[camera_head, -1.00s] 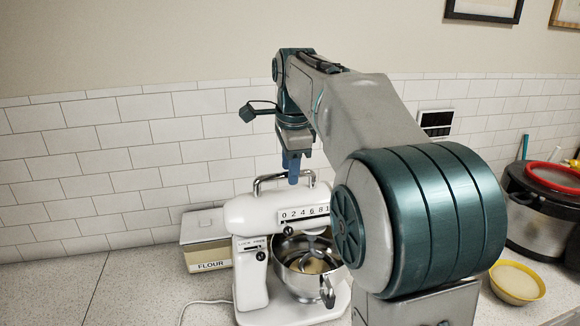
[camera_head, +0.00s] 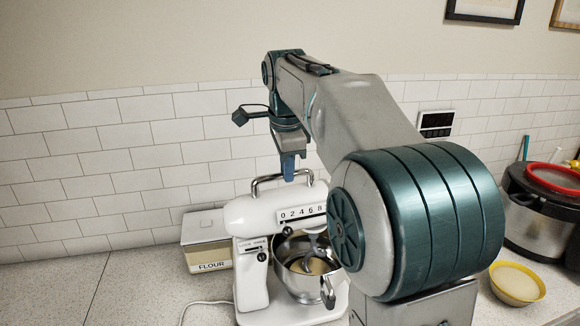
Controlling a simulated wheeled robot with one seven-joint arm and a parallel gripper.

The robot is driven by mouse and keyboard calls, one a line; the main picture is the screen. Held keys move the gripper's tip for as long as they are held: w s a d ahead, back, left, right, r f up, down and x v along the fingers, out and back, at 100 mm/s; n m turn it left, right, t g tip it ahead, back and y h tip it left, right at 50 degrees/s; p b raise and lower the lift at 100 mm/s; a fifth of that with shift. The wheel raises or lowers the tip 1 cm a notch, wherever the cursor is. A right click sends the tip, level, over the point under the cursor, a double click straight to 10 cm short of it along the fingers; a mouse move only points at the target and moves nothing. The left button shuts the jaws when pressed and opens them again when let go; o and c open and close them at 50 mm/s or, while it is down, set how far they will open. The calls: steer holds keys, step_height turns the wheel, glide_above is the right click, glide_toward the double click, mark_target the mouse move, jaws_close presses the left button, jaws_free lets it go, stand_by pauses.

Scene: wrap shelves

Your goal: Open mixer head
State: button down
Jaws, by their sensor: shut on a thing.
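The white stand mixer (camera_head: 252,284) stands on the counter, with its head (camera_head: 256,214) over a metal bowl (camera_head: 302,285). The head looks about level, and its right end is hidden behind my arm. A curved metal handle (camera_head: 264,180) stands on top of the head. My gripper (camera_head: 288,174) points down from above and is shut on the handle. Only its blue finger shows clearly; the exact grip is hard to see. The bowl holds a pale content, and the beater hangs inside it.
A flour box (camera_head: 208,257) stands at the left behind the mixer. A yellow bowl (camera_head: 516,284) and a dark-and-silver pot (camera_head: 537,220) stand at the right. The tiled wall (camera_head: 100,170) is behind. The left counter (camera_head: 50,290) is clear except for a white cord.

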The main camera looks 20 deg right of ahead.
mark_target(267, 177)
steer(key=shift+a+r+h+p, duration=0.25)
steer(key=shift+a+h, duration=0.2)
steer(key=shift+a, duration=0.25)
steer(key=shift+a+r+h+p, duration=0.15)
steer(key=shift+a+r+h, duration=0.25)
steer(key=shift+a, duration=0.35)
steer(key=shift+a+r+h+p, duration=0.25)
steer(key=shift+a+h, duration=0.2)
steer(key=shift+a, duration=0.25)
steer(key=shift+a+r+n+h, duration=0.2)
steer(key=shift+a+h, duration=0.55)
steer(key=shift+a, duration=0.4)
steer(key=shift+a+r+n+h, duration=0.1)
steer(key=shift+a+n+h, duration=0.1)
steer(key=shift+a+h, duration=0.75)
steer(key=shift+a+f+h, duration=0.15)
steer(key=shift+a+h, duration=0.55)
steer(key=shift+a, duration=0.95)
steer(key=shift+a+f+h, duration=0.25)
steer(key=shift+a+h, duration=0.35)
steer(key=shift+a, duration=0.35)
steer(key=shift+a+f+h, duration=0.2)
steer(key=shift+a+h, duration=0.4)
steer(key=shift+a, duration=0.35)
steer(key=c, duration=1.4)
jaws_free()
steer(key=shift+a, duration=0.1)
steer(key=shift+o, duration=0.2)
